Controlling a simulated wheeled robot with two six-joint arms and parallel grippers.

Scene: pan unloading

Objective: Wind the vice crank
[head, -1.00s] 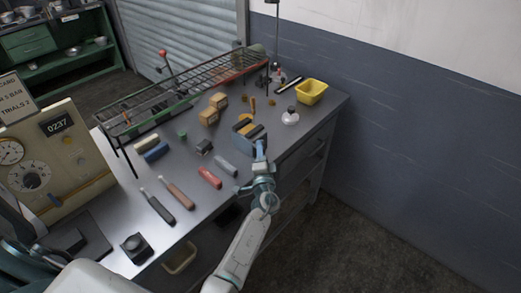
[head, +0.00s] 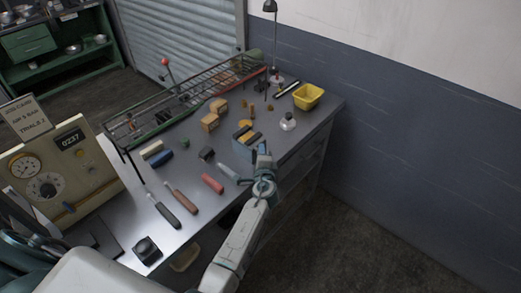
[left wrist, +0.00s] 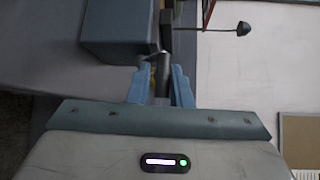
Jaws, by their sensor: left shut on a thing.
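The vice (head: 243,147) is a blue block with dark jaws on top and something yellow between them, near the right edge of the bench. In the left wrist view its blue body (left wrist: 118,35) fills the upper left. My left gripper (head: 262,152) is at the vice's near right side. Its two blue fingers (left wrist: 160,88) are shut on the grey metal crank (left wrist: 162,70), which stands out beside the vice body. The fingers hide part of the crank. My right gripper is not in view.
The bench (head: 205,235) also holds a yellow bin (head: 308,96), a white flask (head: 288,122), a wire rack (head: 185,97), wooden blocks (head: 210,122), a red-handled tool (head: 212,184) and a panel with dials (head: 55,170). A wall bounds the right.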

